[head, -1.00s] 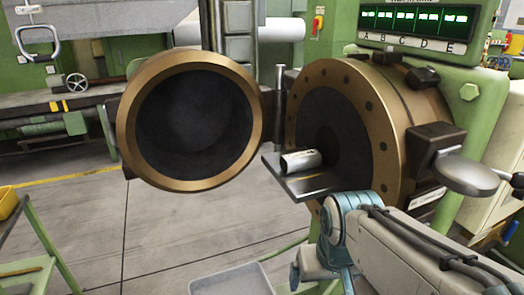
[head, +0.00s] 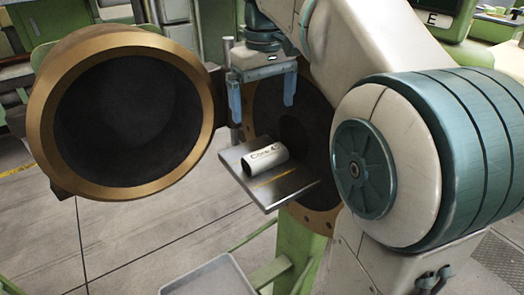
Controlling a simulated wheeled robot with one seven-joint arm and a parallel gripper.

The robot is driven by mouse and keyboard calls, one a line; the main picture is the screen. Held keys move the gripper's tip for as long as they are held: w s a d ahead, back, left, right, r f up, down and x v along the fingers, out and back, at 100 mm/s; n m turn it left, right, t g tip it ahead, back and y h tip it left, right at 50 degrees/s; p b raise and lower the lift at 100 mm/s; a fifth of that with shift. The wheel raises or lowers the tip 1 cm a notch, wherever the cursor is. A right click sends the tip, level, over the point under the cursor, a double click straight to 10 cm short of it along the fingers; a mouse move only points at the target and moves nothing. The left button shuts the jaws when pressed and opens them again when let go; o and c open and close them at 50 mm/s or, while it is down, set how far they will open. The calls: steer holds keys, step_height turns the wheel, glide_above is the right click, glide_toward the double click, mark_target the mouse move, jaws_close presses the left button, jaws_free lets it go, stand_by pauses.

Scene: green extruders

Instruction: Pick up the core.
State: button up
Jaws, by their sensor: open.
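The core (head: 266,159) is a small whitish cylinder with dark lettering that seems to read "Core C". It lies on its side on a flat metal shelf (head: 275,190) that juts out from the extruder opening (head: 318,135). My gripper (head: 262,103) hangs above the core with its two blue fingers pointing down. The fingers are spread apart with nothing between them. A gap shows between the fingertips and the core. My arm hides much of the extruder's bronze ring.
The open round bronze door (head: 190,108) stands close to the left of my gripper. A grey tray (head: 210,277) sits below the shelf, by a green stand (head: 299,240). A thin upright rod (head: 229,55) rises behind the gripper. Open floor lies at lower left.

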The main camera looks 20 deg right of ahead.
glide_above(265, 152)
steer(key=f, duration=0.7)
steer(key=shift+w+a, duration=0.25)
steer(key=shift+w, duration=0.05)
steer(key=f, duration=0.5)
steer(key=shift+s+d, duration=0.3)
steer(key=shift+f, duration=0.4)
steer(key=shift+c, duration=0.3)
steer(key=c, duration=0.9)
